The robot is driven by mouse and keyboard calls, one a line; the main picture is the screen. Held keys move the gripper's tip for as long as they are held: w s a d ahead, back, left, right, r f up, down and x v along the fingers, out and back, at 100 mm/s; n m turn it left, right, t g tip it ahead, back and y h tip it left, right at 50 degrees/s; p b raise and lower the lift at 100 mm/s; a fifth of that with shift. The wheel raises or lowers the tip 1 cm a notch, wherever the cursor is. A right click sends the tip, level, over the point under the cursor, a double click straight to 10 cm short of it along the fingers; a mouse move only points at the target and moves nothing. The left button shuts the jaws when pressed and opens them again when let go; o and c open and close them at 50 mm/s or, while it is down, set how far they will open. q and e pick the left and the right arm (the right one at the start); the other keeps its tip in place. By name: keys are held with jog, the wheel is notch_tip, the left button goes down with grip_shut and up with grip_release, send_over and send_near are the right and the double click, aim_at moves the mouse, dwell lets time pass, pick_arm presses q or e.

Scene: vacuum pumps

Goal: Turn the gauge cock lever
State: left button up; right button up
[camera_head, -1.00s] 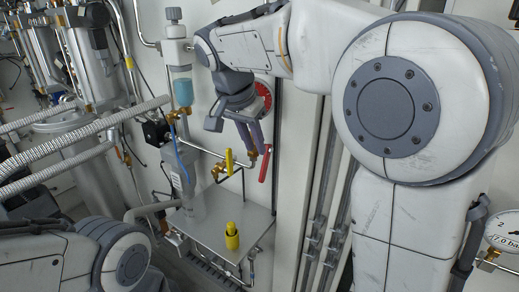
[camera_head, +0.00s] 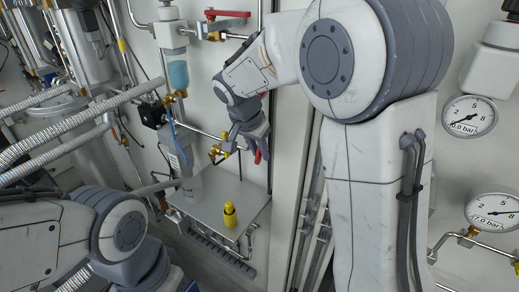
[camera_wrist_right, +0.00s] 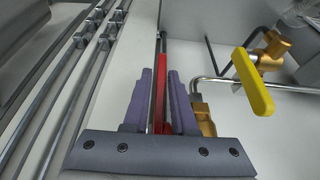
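A red lever (camera_wrist_right: 160,95) runs lengthwise between the two purple fingers of my right gripper (camera_wrist_right: 161,75) in the right wrist view. A thin light strip shows beside the lever near the palm; I cannot tell whether both fingers press on it. A brass fitting (camera_wrist_right: 204,120) sits just right of the fingers. In the head view my right gripper (camera_head: 257,145) points down at the wall above the metal shelf and hides most of the red lever (camera_head: 257,157). My left gripper is out of view; only the left arm shows at lower left.
A yellow lever (camera_wrist_right: 254,82) on a brass valve stands right of the gripper. A yellow-and-black object (camera_head: 230,215) stands on the metal shelf (camera_head: 205,195). Another red lever (camera_head: 227,13) is higher up. Gauges (camera_head: 470,116) hang at right.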

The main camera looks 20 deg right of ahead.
grip_shut()
dwell(1.3)
